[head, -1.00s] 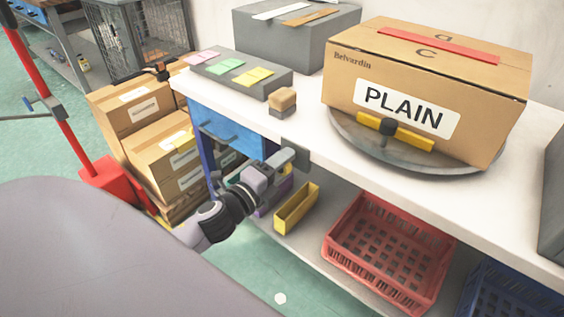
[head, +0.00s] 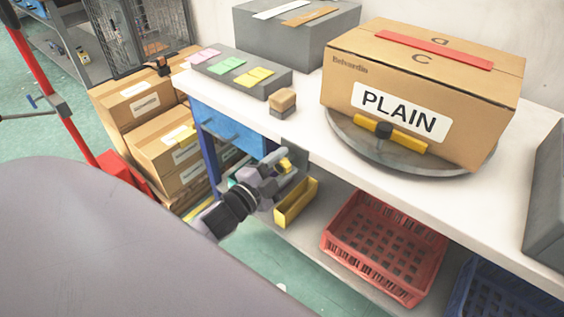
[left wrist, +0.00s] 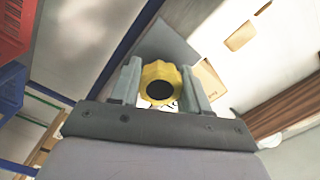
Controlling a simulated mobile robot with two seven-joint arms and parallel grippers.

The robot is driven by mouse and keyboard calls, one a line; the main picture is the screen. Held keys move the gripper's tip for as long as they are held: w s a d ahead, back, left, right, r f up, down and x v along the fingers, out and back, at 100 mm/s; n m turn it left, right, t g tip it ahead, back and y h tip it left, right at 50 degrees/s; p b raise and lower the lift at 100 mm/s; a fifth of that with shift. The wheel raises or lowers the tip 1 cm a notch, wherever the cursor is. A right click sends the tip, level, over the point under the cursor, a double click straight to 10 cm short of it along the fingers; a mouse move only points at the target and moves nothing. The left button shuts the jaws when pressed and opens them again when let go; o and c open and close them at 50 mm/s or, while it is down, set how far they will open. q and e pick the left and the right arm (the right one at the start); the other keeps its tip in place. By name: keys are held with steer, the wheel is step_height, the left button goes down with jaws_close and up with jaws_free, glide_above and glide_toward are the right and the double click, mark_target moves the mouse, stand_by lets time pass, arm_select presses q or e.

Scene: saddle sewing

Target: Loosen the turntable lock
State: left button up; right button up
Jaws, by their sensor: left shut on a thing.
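My left gripper (head: 277,172) is at the front edge of the bench, below the top. It is shut on a yellow knob (head: 286,165). In the left wrist view, the scalloped knob (left wrist: 161,80) with a dark round centre sits between the two grey fingers. A dark grey plate (head: 294,150) on the bench edge is just above the gripper. The round grey turntable (head: 350,143) carries a large box (head: 440,80) labelled PLAIN. A yellow bar (head: 408,140) with a black knob (head: 383,130) is at the turntable's front. My right gripper is not in view.
On the bench are a small tan-topped block (head: 282,102), a grey board (head: 240,72) with coloured slips and a grey case (head: 300,35). Below are a yellow bin (head: 296,203) and a red crate (head: 385,250). Cartons (head: 165,150) stand at left.

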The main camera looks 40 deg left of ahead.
arm_select(q)
steer(key=shift+a, duration=0.15)
steer(key=o, duration=1.1)
steer(key=shift+c, duration=0.2)
steer(key=shift+s, duration=0.1)
steer(key=shift+s+f, duration=0.1)
steer(key=shift+s, duration=0.25)
steer(key=s, duration=0.6)
steer(key=shift+a, duration=0.25)
steer(key=shift+s, duration=0.1)
